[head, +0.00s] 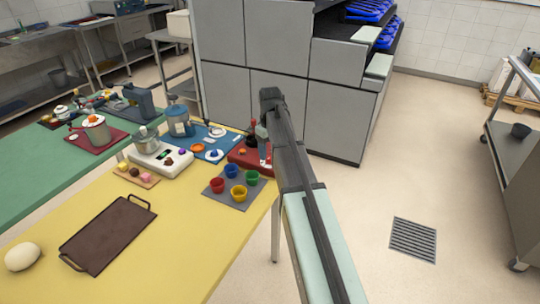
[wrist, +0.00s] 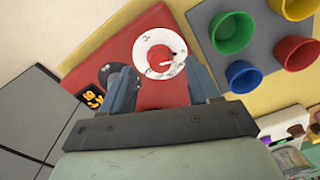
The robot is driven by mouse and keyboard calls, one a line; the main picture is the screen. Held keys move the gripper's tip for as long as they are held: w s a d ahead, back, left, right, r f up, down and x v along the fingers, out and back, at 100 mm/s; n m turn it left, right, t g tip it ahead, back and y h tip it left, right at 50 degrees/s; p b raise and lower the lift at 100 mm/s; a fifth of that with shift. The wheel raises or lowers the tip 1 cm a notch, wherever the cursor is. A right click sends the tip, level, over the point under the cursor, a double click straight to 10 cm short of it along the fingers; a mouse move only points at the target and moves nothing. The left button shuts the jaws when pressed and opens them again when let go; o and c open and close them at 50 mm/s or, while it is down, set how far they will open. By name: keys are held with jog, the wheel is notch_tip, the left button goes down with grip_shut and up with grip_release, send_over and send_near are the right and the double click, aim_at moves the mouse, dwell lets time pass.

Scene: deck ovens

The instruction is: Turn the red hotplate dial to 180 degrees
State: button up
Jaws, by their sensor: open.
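The red hotplate (head: 240,158) sits at the far right corner of the yellow table, partly hidden by my arm. In the wrist view its red top (wrist: 165,95) carries a round white dial face (wrist: 149,39) with small dark marks and a red centre with a pale pointer line. I cannot read the pointer's setting. My gripper (wrist: 159,68) is open, its two fingers apart and empty, with the dial just beyond and between the fingertips. Contact cannot be told. In the head view my gripper (head: 264,138) is over the hotplate.
A grey mat (head: 241,199) with red, blue, yellow and green cups lies close in front of the hotplate. A dark disc (wrist: 108,73) and an orange-lit display (wrist: 91,97) are beside the dial. A blue tray and white scale-like device stand to the left; grey cabinets rise behind.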

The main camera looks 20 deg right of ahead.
aim_at(270, 159)
jog(key=shift+f, duration=1.25)
jog(key=shift+c, duration=0.2)
jog(key=c, duration=1)
